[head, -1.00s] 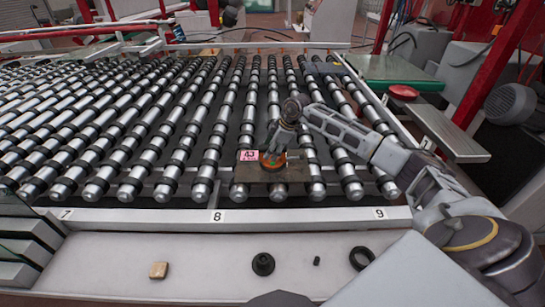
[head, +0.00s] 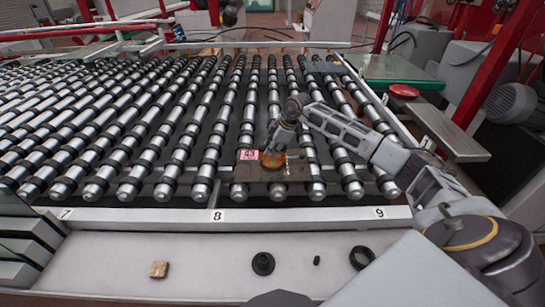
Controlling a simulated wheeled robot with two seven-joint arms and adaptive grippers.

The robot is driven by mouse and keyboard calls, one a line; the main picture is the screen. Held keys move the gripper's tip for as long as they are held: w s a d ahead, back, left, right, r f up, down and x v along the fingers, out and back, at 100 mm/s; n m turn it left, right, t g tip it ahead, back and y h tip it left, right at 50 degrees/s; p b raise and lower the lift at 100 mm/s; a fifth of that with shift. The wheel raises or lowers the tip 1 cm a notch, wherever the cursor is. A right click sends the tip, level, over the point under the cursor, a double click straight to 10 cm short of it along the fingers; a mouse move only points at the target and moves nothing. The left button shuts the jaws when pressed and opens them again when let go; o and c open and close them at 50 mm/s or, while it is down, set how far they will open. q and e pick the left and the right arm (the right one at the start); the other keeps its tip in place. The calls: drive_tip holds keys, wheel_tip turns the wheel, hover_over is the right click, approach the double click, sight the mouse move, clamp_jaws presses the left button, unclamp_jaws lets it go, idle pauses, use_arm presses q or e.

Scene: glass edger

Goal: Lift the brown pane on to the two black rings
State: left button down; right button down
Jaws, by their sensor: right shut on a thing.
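The brown pane (head: 298,170) is a small, see-through brown sheet at the front ends of the rollers, above the number 8 to 9 stretch. A pink label (head: 248,155) shows at its back left. An orange, round-based holder (head: 273,161) with a green spot sits on the pane. My right gripper (head: 275,147) is shut on the holder from above; its fingertips are small and partly hidden. I cannot tell whether the pane touches the rollers. A black ring (head: 353,258) lies on the pale front ledge, and a black stepped round piece (head: 263,264) lies left of it. My left gripper is out of view.
The roller bed (head: 120,130) with many black bands fills the middle. A numbered front rail (head: 300,218) edges it. A small tan block (head: 159,269) and a small black peg (head: 317,260) lie on the ledge (head: 210,258). A red disc (head: 403,90) lies at the right.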

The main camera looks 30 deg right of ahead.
drive_tip(key=shift+w+r, duration=0.15)
drive_tip(key=shift+r, duration=0.2)
drive_tip(key=shift+r, duration=0.5)
drive_tip(key=shift+r+b, duration=0.85)
drive_tip(key=shift+r, duration=3.45)
drive_tip(key=shift+f, duration=0.1)
